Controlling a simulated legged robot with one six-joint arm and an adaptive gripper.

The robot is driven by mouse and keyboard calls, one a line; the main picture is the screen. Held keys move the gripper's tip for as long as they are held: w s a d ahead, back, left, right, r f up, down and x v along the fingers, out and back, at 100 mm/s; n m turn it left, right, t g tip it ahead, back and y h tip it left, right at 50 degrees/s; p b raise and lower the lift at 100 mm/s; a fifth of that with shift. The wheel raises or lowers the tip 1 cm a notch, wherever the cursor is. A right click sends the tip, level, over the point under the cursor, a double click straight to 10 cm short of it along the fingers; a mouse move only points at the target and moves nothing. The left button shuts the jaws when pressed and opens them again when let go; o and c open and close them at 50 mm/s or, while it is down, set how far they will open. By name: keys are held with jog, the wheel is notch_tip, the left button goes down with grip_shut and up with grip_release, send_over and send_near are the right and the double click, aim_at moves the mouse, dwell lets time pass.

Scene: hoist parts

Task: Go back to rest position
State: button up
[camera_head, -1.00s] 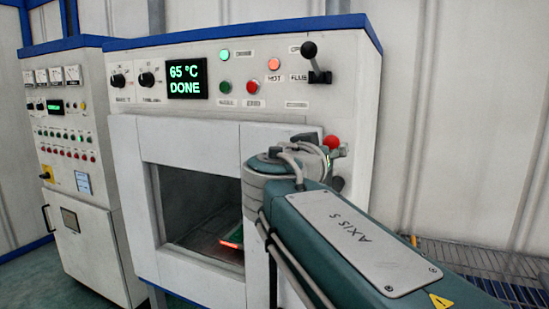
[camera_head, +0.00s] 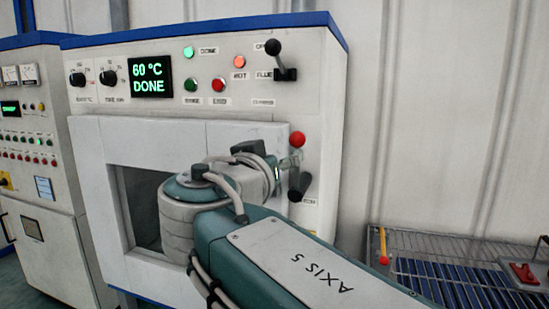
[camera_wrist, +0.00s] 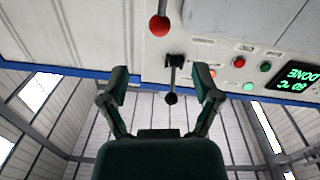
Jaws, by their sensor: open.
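My gripper (camera_wrist: 162,88) shows in the wrist view with its two fingers apart and nothing between the tips. Beyond them is the black-knobbed lever (camera_wrist: 172,85) on the machine's panel, which looks apart from the fingers. In the head view my arm crosses in front of the white furnace (camera_head: 230,140) and covers much of its dark window (camera_head: 145,200). My fingers are hard to make out there. The display (camera_head: 151,76) reads 60 °C DONE.
A red-ball handle (camera_head: 298,139) sits close beside my wrist; it also shows in the wrist view (camera_wrist: 159,25). A wire rack (camera_head: 440,270) with a red part (camera_head: 524,273) stands at the lower right. A control cabinet (camera_head: 35,170) is at left.

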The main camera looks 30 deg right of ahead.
dwell(0.4)
jog(key=s+a+f+n+g+y, duration=0.1)
jog(key=s+f+n+g+y, duration=0.2)
jog(key=f, duration=0.6)
jog(key=s+a+f+n+y, duration=0.15)
jog(key=f+y, duration=0.25)
jog(key=f, duration=0.5)
jog(key=s+a+f+n+g+y, duration=0.2)
jog(key=s+a+f+n+y, duration=0.2)
jog(key=f, duration=0.9)
jog(key=s+a+y, duration=0.1)
jog(key=a+y, duration=0.2)
jog(key=a, duration=0.2)
jog(key=shift+a+y, duration=0.15)
jog(key=shift+y, duration=0.15)
jog(key=shift+s, duration=0.1)
